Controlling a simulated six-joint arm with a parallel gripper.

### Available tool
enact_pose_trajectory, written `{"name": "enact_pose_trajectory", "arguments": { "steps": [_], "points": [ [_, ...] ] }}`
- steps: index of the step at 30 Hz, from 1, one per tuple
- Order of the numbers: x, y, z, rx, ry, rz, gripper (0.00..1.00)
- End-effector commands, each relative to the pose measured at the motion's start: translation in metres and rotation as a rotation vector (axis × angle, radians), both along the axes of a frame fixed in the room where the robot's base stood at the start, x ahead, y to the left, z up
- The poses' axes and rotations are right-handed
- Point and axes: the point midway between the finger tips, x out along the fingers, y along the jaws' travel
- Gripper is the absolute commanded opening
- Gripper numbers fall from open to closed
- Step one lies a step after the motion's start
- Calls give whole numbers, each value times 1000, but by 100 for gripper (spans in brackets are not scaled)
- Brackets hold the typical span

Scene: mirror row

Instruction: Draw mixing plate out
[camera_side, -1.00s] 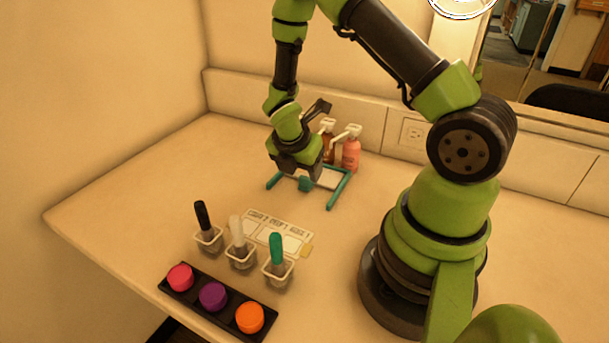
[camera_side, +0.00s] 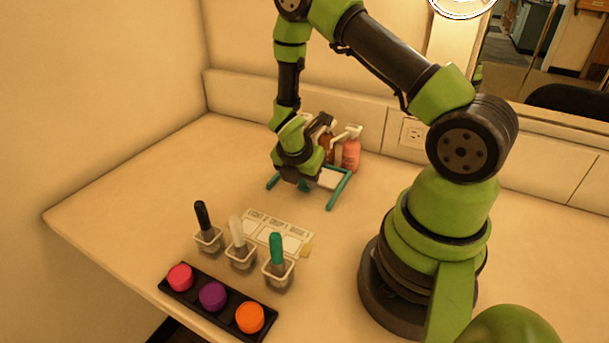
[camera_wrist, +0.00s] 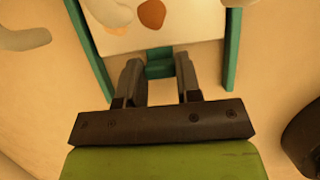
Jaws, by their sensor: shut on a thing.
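The mixing plate is a white flat plate (camera_side: 331,179) between teal rails (camera_side: 340,190) near the back of the counter. The wrist view shows its white face (camera_wrist: 195,32) and a teal tab (camera_wrist: 160,62) on its near edge. The teal rails (camera_wrist: 231,55) flank it there. My gripper (camera_wrist: 158,72) is shut on the teal tab, one finger on each side. In the side view my gripper (camera_side: 304,184) is low over the plate's front edge and hides part of it.
Pump bottles, one pink (camera_side: 351,153), stand just behind the plate. In front are a printed card (camera_side: 279,232), three small holders with black, white and teal handles (camera_side: 277,250), and a black tray (camera_side: 228,311) with coloured pots. The counter left of the plate is clear.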

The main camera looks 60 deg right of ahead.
Motion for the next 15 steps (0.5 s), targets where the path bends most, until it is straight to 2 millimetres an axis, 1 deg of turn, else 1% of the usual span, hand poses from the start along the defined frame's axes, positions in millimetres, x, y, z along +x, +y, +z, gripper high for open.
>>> {"name": "enact_pose_trajectory", "arguments": {
  "steps": [2,9,12,15],
  "points": [
    [1,8,0,-1,1,5,0],
    [1,53,0,-3,-1,7,0],
    [1,64,0,-3,-2,4,0],
    [0,67,0,-3,-2,1,0]
  ]
}}
